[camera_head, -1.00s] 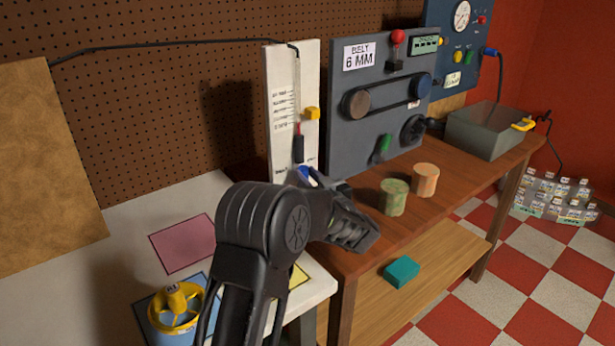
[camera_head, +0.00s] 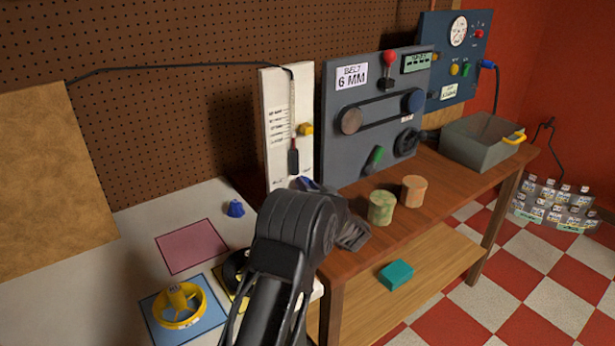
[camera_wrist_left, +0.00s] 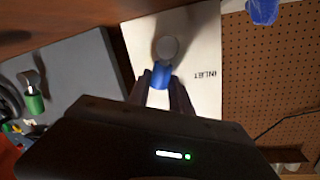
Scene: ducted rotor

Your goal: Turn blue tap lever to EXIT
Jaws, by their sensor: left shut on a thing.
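The blue tap lever (camera_wrist_left: 161,74) shows in the left wrist view, with its blue grip between my left fingers. It runs from a round grey hub (camera_wrist_left: 168,47) on the white board (camera_wrist_left: 205,35). The word INLET reads upside down on the board, to the right of the lever; no EXIT label is readable. In the head view my left gripper (camera_head: 306,184) is at the foot of the white board (camera_head: 276,130), mostly hidden behind my own arm. It is shut on the lever, whose blue hardly shows there. My right gripper is not in view.
A grey belt panel (camera_head: 365,105) stands right of the board. Two round blocks, one green (camera_head: 381,207) and one orange (camera_head: 413,190), stand on the wooden bench before it. A blue cap (camera_head: 235,208) and a yellow ducted rotor (camera_head: 180,305) are on the white table at left.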

